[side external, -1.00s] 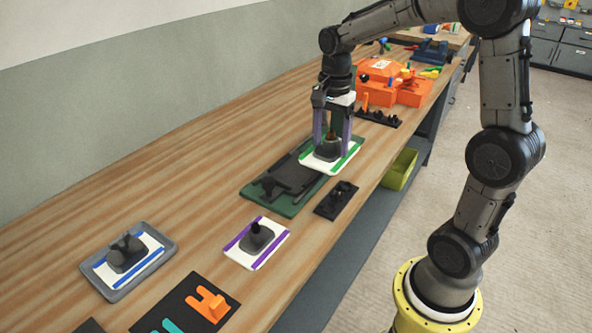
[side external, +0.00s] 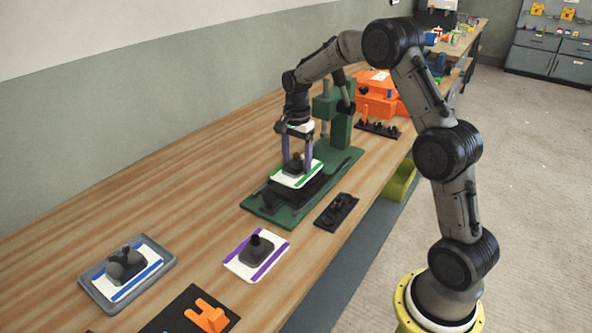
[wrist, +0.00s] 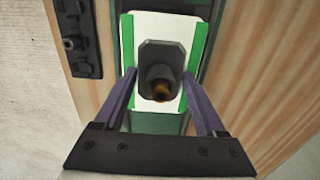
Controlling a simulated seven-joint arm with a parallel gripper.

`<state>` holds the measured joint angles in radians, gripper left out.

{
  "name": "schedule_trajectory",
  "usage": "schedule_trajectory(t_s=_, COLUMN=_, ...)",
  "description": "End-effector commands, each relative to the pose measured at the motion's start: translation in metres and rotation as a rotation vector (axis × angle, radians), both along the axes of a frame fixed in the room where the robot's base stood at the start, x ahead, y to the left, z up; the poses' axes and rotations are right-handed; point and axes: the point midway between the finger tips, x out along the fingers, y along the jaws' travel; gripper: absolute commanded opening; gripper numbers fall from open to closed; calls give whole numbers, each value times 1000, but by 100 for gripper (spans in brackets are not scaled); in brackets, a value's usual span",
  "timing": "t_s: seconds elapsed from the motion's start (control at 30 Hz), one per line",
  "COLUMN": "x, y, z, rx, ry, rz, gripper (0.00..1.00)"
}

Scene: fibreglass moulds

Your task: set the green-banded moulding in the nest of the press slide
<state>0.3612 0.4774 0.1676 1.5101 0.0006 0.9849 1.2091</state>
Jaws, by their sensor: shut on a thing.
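The green-banded moulding (side external: 285,178) is a white plate with green bands along two edges and a dark raised block in the middle. My gripper (side external: 296,166) is shut on it, purple fingers on either side of the block. In the wrist view the moulding (wrist: 164,27) lies between the fingertips (wrist: 160,78). The green press (side external: 340,130) has a dark slide (side external: 318,186) on its base. The moulding is over the slide, roughly level; I cannot tell whether it touches. The nest is hidden beneath it.
A purple-banded moulding (side external: 238,262) lies in front of the press. A blue-banded one sits in a grey tray (side external: 166,284). A black holder (side external: 336,212) lies to the right of the press base. An orange machine (side external: 376,98) stands behind. The bench at left is clear.

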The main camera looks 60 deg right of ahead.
Motion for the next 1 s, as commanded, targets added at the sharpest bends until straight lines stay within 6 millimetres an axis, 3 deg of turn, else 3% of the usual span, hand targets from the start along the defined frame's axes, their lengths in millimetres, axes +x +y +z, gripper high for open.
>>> schedule_trajectory(t_s=0.3, x=4, y=-2, z=-34, rx=0, ry=-1, rz=0, gripper=0)
schedule_trajectory(t_s=0.77, x=4, y=-2, z=-40, rx=0, ry=-1, rz=0, gripper=0)
schedule_trajectory(t_s=0.8, x=4, y=-1, z=-41, rx=0, ry=0, rz=0, gripper=78)
schedule_trajectory(t_s=0.9, x=4, y=-1, z=-41, rx=0, ry=0, rz=0, gripper=96)
schedule_trajectory(t_s=1.0, x=3, y=-1, z=-41, rx=0, ry=0, rz=0, gripper=100)
